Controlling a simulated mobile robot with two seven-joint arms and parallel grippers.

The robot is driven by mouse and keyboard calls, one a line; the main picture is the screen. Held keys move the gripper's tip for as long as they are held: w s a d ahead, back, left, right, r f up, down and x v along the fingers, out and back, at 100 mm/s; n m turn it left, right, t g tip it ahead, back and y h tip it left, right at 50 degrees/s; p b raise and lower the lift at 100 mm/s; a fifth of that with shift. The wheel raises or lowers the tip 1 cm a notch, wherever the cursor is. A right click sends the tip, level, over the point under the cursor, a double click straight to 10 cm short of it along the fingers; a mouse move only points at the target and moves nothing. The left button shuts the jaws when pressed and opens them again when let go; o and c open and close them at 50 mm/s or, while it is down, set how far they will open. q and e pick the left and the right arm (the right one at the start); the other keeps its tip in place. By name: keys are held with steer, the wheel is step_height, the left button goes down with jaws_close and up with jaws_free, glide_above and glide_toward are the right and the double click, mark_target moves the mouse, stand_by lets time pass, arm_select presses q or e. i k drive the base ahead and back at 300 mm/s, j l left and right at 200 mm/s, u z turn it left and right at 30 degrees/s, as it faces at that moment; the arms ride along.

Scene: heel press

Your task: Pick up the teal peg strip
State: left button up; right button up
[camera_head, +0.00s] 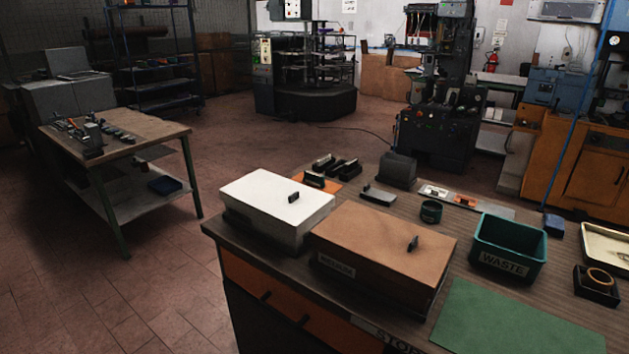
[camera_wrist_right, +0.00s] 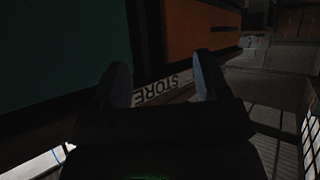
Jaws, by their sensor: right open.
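I cannot make out a teal peg strip in either view. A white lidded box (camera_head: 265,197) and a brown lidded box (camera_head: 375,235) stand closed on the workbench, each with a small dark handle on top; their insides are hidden. In the right wrist view my right gripper (camera_wrist_right: 160,78) is open and empty, its two fingers apart in front of the bench's STORE label (camera_wrist_right: 162,90). Neither gripper shows in the head view.
The workbench (camera_head: 222,233) also bears a teal WASTE bin (camera_head: 508,266), a green mat (camera_head: 515,320), a dark round cup (camera_head: 431,211), and small dark parts behind the boxes. A black holder with a ring (camera_head: 598,279) is at right. A second table (camera_head: 155,130) stands at left across open floor.

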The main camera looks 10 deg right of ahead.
mark_target(313, 178)
steer(key=i+j+z, duration=0.2)
steer(key=j, duration=0.15)
steer(key=j+z, duration=0.15)
steer(key=j, duration=0.2)
steer(key=i+j+z, duration=0.2)
steer(key=j, duration=0.2)
steer(key=j+z, duration=0.15)
steer(key=j, duration=0.2)
steer(key=i+j+z, duration=0.2)
steer(key=j, duration=0.2)
steer(key=j+z, duration=0.15)
steer(key=j, duration=0.3)
steer(key=i+j+z, duration=0.2)
steer(key=j, duration=0.2)
steer(key=i+j+z, duration=0.2)
steer(key=j, duration=0.2)
steer(key=j+z, duration=0.2)
steer(key=j, duration=0.2)
steer(key=j+z, duration=0.15)
steer(key=j, duration=0.25)
steer(key=i+j+z, duration=0.15)
steer(key=j+z, duration=0.25)
steer(key=j, duration=0.45)
steer(key=j+z, duration=0.35)
steer(key=j, duration=0.5)
